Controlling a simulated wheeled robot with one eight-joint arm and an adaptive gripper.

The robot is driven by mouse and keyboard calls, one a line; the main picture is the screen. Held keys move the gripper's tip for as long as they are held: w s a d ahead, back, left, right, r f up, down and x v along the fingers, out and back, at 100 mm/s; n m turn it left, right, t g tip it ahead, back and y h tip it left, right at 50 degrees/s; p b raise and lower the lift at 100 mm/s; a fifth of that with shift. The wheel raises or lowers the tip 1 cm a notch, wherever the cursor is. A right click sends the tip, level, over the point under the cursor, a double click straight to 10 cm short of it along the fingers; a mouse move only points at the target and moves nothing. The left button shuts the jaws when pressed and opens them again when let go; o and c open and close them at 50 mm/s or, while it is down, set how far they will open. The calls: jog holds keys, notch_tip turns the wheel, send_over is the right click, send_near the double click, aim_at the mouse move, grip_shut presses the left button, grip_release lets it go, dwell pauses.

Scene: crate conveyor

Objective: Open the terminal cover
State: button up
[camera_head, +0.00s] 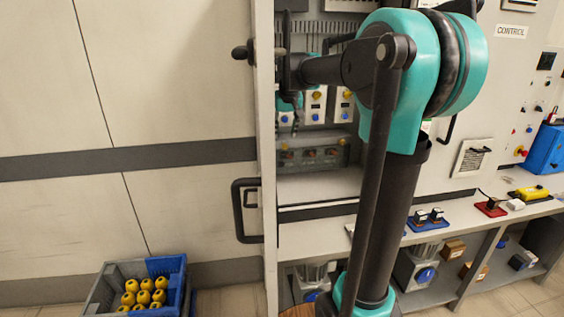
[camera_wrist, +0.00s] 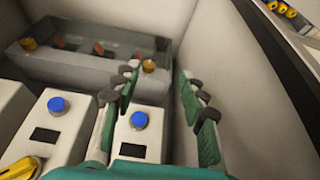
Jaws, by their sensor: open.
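The terminal cover (camera_wrist: 85,66) is a grey, see-through-looking box front with orange knobs at its corners, in the upper left of the wrist view. Reddish-orange parts show behind or on it. It appears to sit over them. In the head view the cover (camera_head: 312,156) is inside the cabinet, below the row of switch modules. My gripper (camera_wrist: 160,88) is open and empty, its fingers pointing toward the cover's right end and the wall beside it. In the head view my gripper (camera_head: 290,105) is small and partly hidden by my arm.
White modules with blue buttons (camera_wrist: 57,105) lie close below and left of my fingers. The cabinet side wall (camera_wrist: 235,75) is close on the right. A door handle (camera_head: 243,210) and a blue-grey crate of yellow items (camera_head: 172,268) are at left. A shelf (camera_head: 312,238) runs below.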

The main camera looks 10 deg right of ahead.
aim_at(282, 162)
jog(key=x, duration=1.6)
jog(key=shift+w+f, duration=0.15)
jog(key=shift+f, duration=0.1)
grip_shut()
